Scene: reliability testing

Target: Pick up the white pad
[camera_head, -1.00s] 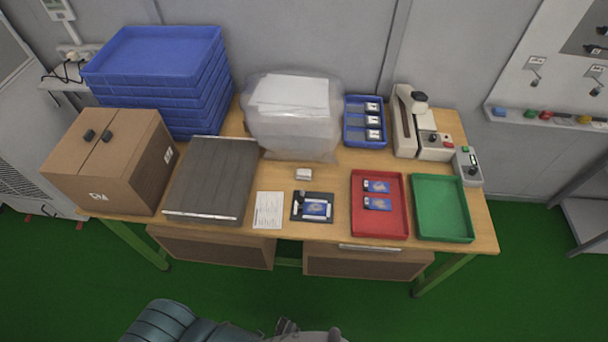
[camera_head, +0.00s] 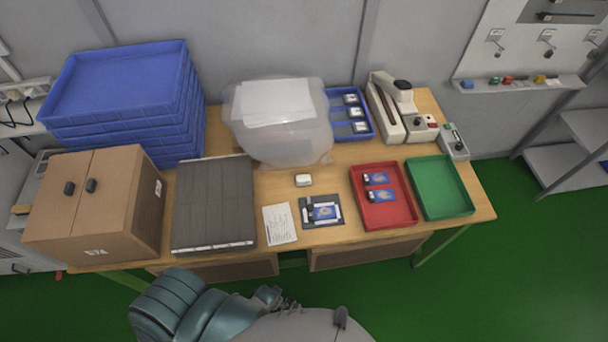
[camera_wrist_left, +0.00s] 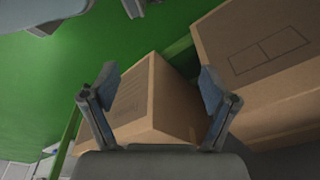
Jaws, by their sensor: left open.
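A small white block (camera_head: 304,180), which I take to be the white pad, lies on the wooden table (camera_head: 281,188). It sits behind the paper sheet and the dark board and in front of the clear bag. It is not visible in the left wrist view. My left gripper (camera_wrist_left: 158,85) is open and empty in the left wrist view, with brown boxes (camera_wrist_left: 158,105) beyond its fingers. In the head view my left arm is low in front of the table, away from the pad; its fingertips are hard to make out. My right gripper is not in view.
A dark board (camera_head: 321,212) and a paper sheet (camera_head: 280,225) lie in front of the pad. A red tray (camera_head: 388,218) and green tray (camera_head: 440,188) stand right. A bulky clear bag (camera_head: 290,140) stands behind. A grey slab (camera_head: 213,205) and carton (camera_head: 95,210) stand left.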

